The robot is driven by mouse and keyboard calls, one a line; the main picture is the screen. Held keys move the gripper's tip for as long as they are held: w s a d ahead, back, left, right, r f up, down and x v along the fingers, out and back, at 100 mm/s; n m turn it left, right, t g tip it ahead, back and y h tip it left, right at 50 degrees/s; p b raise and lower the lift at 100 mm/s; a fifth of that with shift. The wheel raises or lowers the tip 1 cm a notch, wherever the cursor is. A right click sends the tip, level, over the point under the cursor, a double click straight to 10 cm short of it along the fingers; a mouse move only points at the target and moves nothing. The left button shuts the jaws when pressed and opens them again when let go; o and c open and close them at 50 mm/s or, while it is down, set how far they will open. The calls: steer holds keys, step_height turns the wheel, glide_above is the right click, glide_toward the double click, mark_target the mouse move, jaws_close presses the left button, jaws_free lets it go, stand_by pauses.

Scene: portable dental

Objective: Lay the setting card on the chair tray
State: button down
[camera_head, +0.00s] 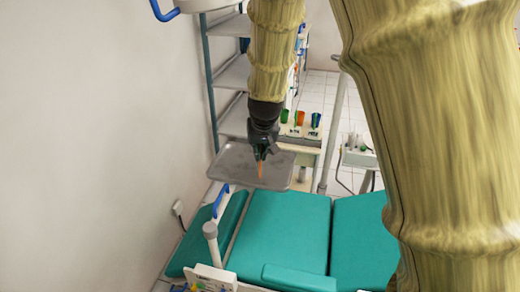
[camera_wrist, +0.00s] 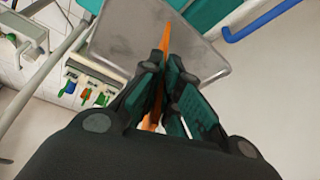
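My gripper (camera_head: 260,153) is shut on a thin orange piece, which I take to be the setting card (camera_head: 261,169); it is seen nearly edge-on and points down. In the wrist view the card (camera_wrist: 161,60) is pinched between the fingers (camera_wrist: 165,65), and they hide part of it. The chair tray (camera_head: 233,163) is a grey, shallow, rimmed metal plate. In the head view the gripper and card are in front of its middle. The tray (camera_wrist: 207,68) also shows behind the fingertips in the wrist view. I see no clear contact between card and tray, and the tray's visible surface is bare.
The green dental chair (camera_head: 285,230) lies in front of the tray, with a blue handle (camera_head: 221,202) at left. Behind stand a shelf rack (camera_head: 232,80) and a holder with coloured cups (camera_head: 300,122). A pole (camera_head: 333,135) rises at right; a white wall is at left.

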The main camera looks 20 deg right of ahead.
steer(key=shift+w+d+f+p, duration=0.25)
steer(key=shift+w+f+p, duration=0.15)
steer(key=shift+w+f, duration=0.25)
steer(key=shift+w+d+f+p, duration=0.25)
steer(key=shift+w+f+p, duration=0.2)
steer(key=shift+w+f, duration=0.2)
steer(key=shift+w+d+f+p, duration=0.25)
steer(key=shift+w+f+p, duration=0.15)
steer(key=shift+w+f, duration=0.25)
steer(key=shift+s, duration=0.1)
steer(key=c, duration=1.6)
jaws_free()
steer(key=shift+f, duration=0.1)
steer(key=shift+c, duration=0.2)
steer(key=b+v, duration=0.2)
steer(key=v, duration=1)
steer(key=shift+b, duration=0.3)
steer(key=shift+a, duration=0.1)
